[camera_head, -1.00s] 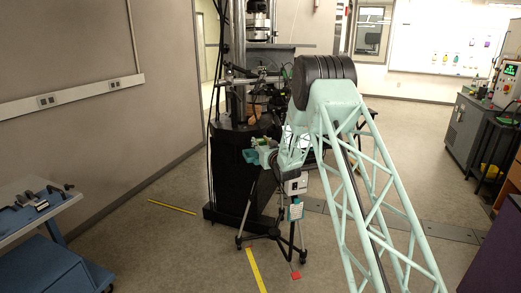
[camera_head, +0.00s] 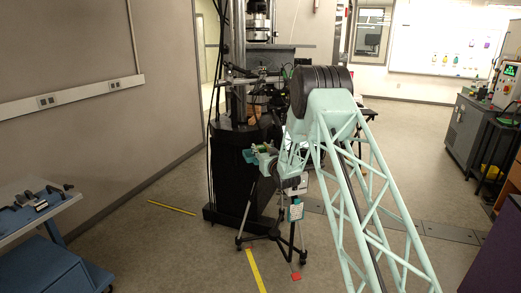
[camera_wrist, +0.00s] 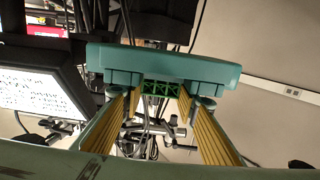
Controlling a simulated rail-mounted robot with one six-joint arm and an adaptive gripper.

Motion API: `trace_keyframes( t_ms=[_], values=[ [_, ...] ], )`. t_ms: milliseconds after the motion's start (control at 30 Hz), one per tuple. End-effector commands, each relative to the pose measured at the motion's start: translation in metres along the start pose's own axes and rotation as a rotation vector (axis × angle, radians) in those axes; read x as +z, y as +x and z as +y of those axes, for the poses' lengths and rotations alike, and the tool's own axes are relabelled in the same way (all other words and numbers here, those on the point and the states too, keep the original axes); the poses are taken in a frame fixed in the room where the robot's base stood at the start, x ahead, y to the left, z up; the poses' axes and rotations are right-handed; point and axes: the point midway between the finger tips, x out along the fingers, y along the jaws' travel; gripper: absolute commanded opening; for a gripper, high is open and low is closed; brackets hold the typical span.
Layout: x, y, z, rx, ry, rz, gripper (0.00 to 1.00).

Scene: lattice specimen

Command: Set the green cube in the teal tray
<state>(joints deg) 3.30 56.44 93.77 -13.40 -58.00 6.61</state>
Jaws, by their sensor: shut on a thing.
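My gripper (camera_head: 262,158) is at the end of my pale green lattice arm, in front of the black column in the head view. In the wrist view its two yellow-padded fingers (camera_wrist: 162,100) stand either side of a small green lattice cube (camera_wrist: 160,88), and the gripper is shut on it. A bit of green (camera_head: 265,148) shows at the gripper in the head view. A teal bar (camera_wrist: 165,62) lies across the far end of the fingers; I cannot tell if it is part of my gripper. I cannot pick out the teal tray with certainty.
A black testing column (camera_head: 232,170) stands just behind the gripper, with cables and clamps around it. A tripod (camera_head: 270,236) stands below. A blue cart (camera_head: 45,265) is at left, a grey cabinet (camera_head: 468,130) at right.

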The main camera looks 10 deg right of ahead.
Motion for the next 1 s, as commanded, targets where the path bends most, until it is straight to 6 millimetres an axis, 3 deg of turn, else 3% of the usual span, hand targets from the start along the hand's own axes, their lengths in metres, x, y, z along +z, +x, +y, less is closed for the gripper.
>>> trace_keyframes(
  t_ms=[233, 267, 400, 1000],
  values=[
    [0.0039, 0.0002, 0.0, 0.0, 0.0, 0.0, 0.17],
    [0.0037, 0.0001, 0.0, 0.0, 0.0, 0.0, 0.29],
    [0.003, 0.0001, 0.0, 0.0, 0.0, 0.0, 0.41],
    [-0.0005, -0.0025, 0.0002, 0.0, 0.0, -0.001, 0.41]
  ],
)
